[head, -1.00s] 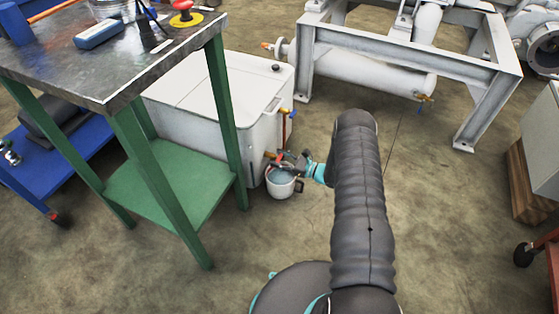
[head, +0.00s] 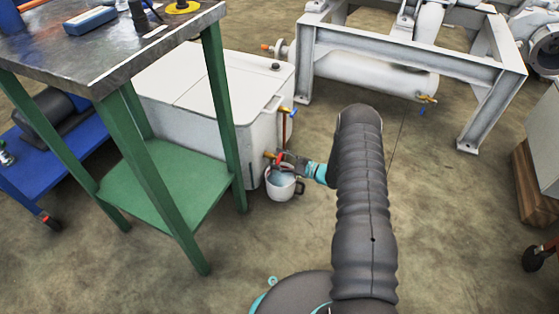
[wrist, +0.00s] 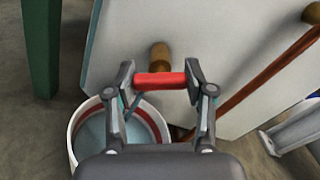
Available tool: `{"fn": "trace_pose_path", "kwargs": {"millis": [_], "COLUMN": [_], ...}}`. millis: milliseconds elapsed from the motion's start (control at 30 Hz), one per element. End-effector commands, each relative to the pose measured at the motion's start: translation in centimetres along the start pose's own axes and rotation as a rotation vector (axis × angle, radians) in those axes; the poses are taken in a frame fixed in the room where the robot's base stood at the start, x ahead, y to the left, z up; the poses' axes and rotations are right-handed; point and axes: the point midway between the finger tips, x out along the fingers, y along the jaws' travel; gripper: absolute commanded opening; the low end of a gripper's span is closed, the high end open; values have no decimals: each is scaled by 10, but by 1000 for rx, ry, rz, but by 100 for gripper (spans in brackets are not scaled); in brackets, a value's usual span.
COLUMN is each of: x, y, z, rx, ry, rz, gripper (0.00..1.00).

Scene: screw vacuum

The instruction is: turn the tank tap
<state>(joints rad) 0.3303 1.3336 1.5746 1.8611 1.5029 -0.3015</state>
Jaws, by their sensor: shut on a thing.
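The white tank (head: 190,85) stands on the floor behind the green-legged table. Its brass tap (wrist: 159,57) sticks out low on the front side, with a red handle (wrist: 160,81). My gripper (wrist: 160,80) is shut on the red handle, one finger at each end of it. In the head view my gripper (head: 291,158) is at the tank's lower front corner. A white bucket (wrist: 76,125) with a red band inside stands below the tap and holds bluish liquid; it also shows in the head view (head: 283,193). Whether liquid runs from the tap is unclear.
A work table (head: 110,50) with green legs and a lower shelf (head: 165,185) stands left of the tank. A copper pipe (wrist: 265,85) runs beside the tap. A grey steel frame (head: 400,60) stands behind right. The floor in front is clear.

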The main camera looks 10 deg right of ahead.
Motion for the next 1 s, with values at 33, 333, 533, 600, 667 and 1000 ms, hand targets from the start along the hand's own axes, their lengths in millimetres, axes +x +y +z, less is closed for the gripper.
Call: {"fn": "trace_pose_path", "kwargs": {"millis": [33, 333, 533, 600, 667, 1000], "x": [1, 1, 0, 0, 0, -44], "y": [0, 0, 0, 0, 0, -1], "z": [0, 0, 0, 0, 0, -1], "rx": [-1, 0, 1, 1, 1, 1], "ry": [0, 0, 0, 0, 0, 2], "rz": [0, 0, 0, 0, 0, -3], "gripper": [18, 78, 79, 79, 79, 79]}}
